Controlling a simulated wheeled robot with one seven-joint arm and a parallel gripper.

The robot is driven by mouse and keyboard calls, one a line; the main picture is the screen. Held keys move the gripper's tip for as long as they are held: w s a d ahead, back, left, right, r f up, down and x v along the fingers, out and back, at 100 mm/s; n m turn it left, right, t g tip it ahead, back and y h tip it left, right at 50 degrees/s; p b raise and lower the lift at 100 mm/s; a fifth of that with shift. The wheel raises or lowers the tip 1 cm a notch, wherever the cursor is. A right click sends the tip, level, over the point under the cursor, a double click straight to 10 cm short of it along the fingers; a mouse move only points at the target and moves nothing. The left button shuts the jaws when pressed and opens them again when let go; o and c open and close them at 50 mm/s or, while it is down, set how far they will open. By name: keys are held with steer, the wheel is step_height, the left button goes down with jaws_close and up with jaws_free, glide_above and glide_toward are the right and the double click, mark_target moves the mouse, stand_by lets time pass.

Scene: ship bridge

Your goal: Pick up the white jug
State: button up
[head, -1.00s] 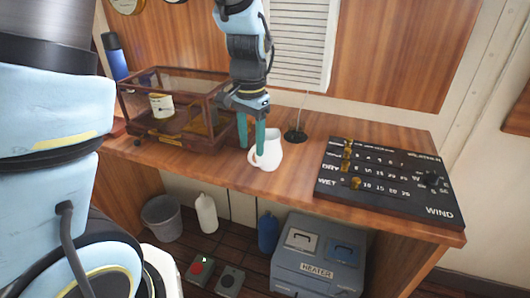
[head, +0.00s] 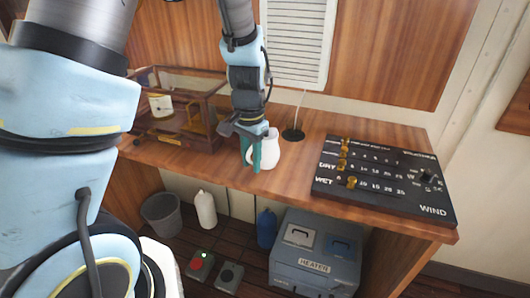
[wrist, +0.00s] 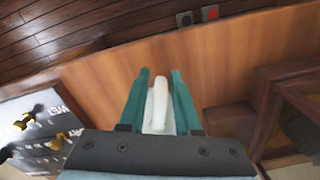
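The white jug (head: 266,151) stands upright on the wooden counter, with its handle side toward my gripper. My gripper (head: 251,158) points down at the jug's left side, its teal fingers low beside it and partly covering its handle side. In the wrist view, a narrow white part of the jug (wrist: 158,100) shows between the two fingers of my gripper (wrist: 160,85). The fingers are apart, with slim gaps seeming to show beside the white part. Whether either finger touches it is hard to see.
A glass-sided wooden case (head: 185,125) stands left of the jug. A black wind board (head: 385,180) lies to the right. A black round base with a thin rod (head: 293,134) is just behind. A heater (head: 315,255), a white bottle (head: 205,210) and a bin (head: 162,215) are below the counter.

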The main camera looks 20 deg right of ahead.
jaws_close()
stand_by(1.0)
